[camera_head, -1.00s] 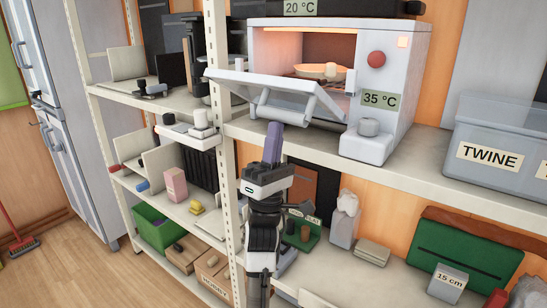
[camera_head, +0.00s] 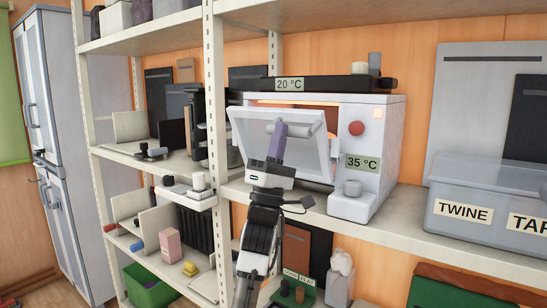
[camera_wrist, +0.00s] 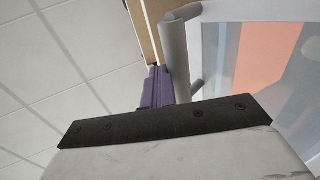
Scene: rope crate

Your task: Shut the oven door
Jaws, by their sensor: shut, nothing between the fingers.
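The white oven (camera_head: 372,125) stands on the shelf. Its glass-panelled oven door (camera_head: 242,140) is partly raised and tilted, with the lit interior still showing above it and at its right side. A grey bar handle (camera_head: 312,130) runs across the door front. My gripper (camera_head: 281,124) is shut and empty, with its purple fingers against or just in front of the door by the handle; contact is not clear. In the wrist view the fingers (camera_wrist: 158,72) are beside the grey handle (camera_wrist: 180,50), and the door glass (camera_wrist: 245,50) is at right.
A dark box labelled 20 °C (camera_head: 335,84) lies on top of the oven. A clear bin labelled TWINE (camera_head: 480,185) stands to the right. A shelf post (camera_head: 213,90) and a small white device (camera_head: 190,190) are to the left.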

